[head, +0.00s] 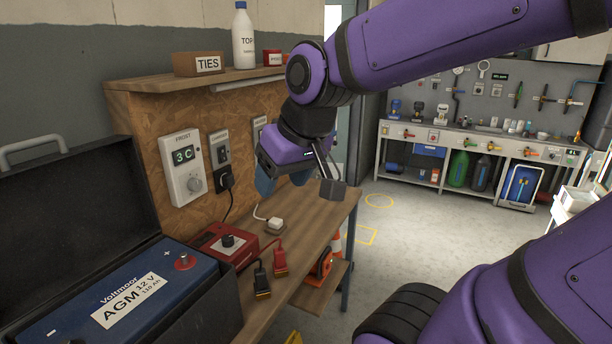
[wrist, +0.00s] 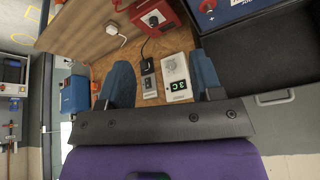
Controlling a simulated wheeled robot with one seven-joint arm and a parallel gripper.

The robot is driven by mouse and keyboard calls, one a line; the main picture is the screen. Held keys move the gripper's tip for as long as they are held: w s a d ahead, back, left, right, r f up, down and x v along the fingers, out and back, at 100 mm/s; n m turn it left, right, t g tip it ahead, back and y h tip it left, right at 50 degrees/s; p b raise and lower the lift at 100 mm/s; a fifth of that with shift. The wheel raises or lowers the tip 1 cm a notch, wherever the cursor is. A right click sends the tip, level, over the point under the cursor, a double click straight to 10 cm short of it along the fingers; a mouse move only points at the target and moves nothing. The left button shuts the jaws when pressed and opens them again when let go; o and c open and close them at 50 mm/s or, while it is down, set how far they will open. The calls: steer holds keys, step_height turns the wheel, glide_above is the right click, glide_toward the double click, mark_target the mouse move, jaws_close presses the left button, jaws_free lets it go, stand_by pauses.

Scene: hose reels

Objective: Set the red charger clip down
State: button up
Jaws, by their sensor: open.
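The red charger clip (head: 280,261) lies on the wooden workbench (head: 321,212), beside the red charger (head: 225,242). A black clip (head: 262,282) lies next to it, nearer the camera. My gripper (head: 283,183) is above the back of the bench near the wall panel, well apart from the red clip. In the wrist view my gripper (wrist: 162,68) has its two blue fingers spread with nothing between them. The charger also shows at the top of the wrist view (wrist: 155,18). The red clip is not visible in that view.
The blue battery (head: 130,300) sits in an open dark case (head: 75,205) at left, its red terminal (head: 184,262) uncovered. A white plug (head: 275,224) lies on the bench. A thermostat (head: 182,168) is on the panel, under a shelf (head: 155,80). Open floor lies right.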

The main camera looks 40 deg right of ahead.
steer(key=s+r, duration=0.2)
steer(key=s, duration=0.3)
steer(key=shift+s+h, duration=0.3)
steer(key=shift+s, duration=0.1)
steer(key=shift+o, duration=0.6)
steer(key=shift+w+a+r, duration=0.1)
stand_by(1.0)
